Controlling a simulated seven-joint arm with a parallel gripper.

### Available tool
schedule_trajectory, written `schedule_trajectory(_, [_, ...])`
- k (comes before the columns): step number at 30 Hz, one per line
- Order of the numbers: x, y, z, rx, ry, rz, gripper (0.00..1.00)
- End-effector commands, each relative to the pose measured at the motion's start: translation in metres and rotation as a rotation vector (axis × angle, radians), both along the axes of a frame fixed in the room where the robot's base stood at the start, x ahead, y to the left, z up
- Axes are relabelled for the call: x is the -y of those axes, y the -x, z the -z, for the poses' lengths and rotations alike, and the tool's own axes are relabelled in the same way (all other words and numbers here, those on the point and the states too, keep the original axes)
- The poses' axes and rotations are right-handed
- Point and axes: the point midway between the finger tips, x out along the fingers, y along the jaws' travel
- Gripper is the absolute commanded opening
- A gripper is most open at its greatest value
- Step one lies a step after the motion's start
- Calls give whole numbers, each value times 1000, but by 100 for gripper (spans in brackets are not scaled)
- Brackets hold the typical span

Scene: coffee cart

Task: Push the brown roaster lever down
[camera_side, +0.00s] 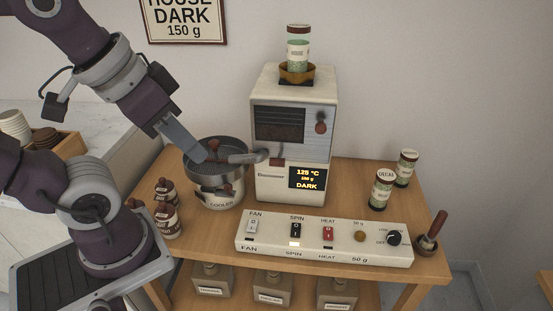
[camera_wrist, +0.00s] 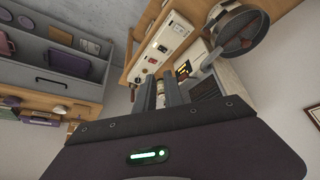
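The cream roaster (camera_side: 262,182) stands on the wooden cart. A lever with a reddish-brown knob (camera_side: 321,127) is on the right of its front, beside the dark window. The lever cannot be made out in the wrist view, where the roaster (camera_wrist: 197,52) is partly behind my fingers. My gripper (camera_side: 198,153) is to the left of the roaster, its fingers pointing down and right in front of the cooler in the side view, apart from the lever. In the wrist view my gripper (camera_wrist: 160,90) has a gap between its two fingers, with nothing held.
The cooler pan (camera_side: 232,146) stands left of the roaster, under its chute (camera_side: 250,157). A switch panel (camera_side: 320,243) lies in front. Green-labelled tins (camera_side: 381,190) stand at the right, brown-lidded jars (camera_side: 166,220) at the left. A cup holding a brown-handled tool (camera_side: 434,228) sits at the right edge.

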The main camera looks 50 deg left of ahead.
Motion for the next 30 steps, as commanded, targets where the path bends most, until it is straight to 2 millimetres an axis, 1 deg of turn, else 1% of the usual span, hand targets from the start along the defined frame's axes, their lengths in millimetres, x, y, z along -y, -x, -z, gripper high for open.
schedule_trajectory(2, [-4,-20,-12,-41,26,-59,0])
schedule_trajectory(5, [-14,-64,-30,-122,76,-188,0])
schedule_trajectory(6, [-20,-84,-34,-159,94,-247,0])
schedule_trajectory(7, [-25,-99,-36,-185,107,-293,0])
schedule_trajectory(8, [-31,-114,-37,-211,119,-338,0])
schedule_trajectory(9, [-38,-134,-36,-244,132,-399,0])
schedule_trajectory(10, [-44,-148,-34,-267,140,-442,0])
schedule_trajectory(12, [-56,-178,-26,-316,153,-535,0])
schedule_trajectory(15, [-72,-210,-12,-370,162,-641,0])
schedule_trajectory(18, [-82,-229,0,-402,166,-709,0])
schedule_trajectory(21, [-87,-237,6,-417,166,-742,0])
schedule_trajectory(30, [-88,-238,7,-418,166,-747,0])
